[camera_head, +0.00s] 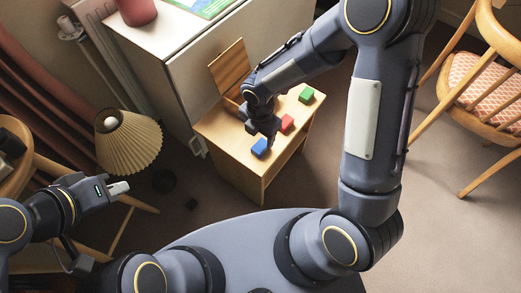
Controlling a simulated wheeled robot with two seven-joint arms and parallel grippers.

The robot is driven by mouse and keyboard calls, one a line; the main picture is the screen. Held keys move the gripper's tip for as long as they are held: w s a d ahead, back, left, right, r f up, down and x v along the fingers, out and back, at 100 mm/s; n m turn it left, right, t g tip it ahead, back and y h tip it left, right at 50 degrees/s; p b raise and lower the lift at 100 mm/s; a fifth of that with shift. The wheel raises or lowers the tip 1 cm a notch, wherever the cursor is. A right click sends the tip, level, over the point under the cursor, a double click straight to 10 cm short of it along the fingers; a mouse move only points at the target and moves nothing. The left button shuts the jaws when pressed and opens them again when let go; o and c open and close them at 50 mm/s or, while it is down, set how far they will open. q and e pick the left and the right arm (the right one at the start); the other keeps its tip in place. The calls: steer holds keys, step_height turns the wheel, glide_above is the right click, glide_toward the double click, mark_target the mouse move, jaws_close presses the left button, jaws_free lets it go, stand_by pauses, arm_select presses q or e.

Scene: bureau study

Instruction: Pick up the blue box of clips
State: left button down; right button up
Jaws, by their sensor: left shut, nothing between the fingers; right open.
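The blue box of clips (260,147) sits near the front edge of the top of a small wooden cabinet (222,133). My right gripper (268,136) is just above and beside the blue box, pointing down. It is open, with its fingers partly hidden by the wrist; I cannot tell whether they touch the box. My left gripper (120,188) is at the left, shut and empty, well away from the cabinet.
A red box (287,122) and a green box (306,95) stand on the same cabinet top. A wooden lid-like panel (229,66) stands upright at its back. A pleated lamp (130,143) stands near my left gripper. A wooden chair (485,85) is at right.

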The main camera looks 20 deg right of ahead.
mark_target(260, 146)
step_height(260, 146, down, 6)
steer(key=shift+f+b, duration=0.15)
steer(key=shift+b, duration=1.05)
steer(key=shift+c, duration=0.5)
steer(key=c, duration=1)
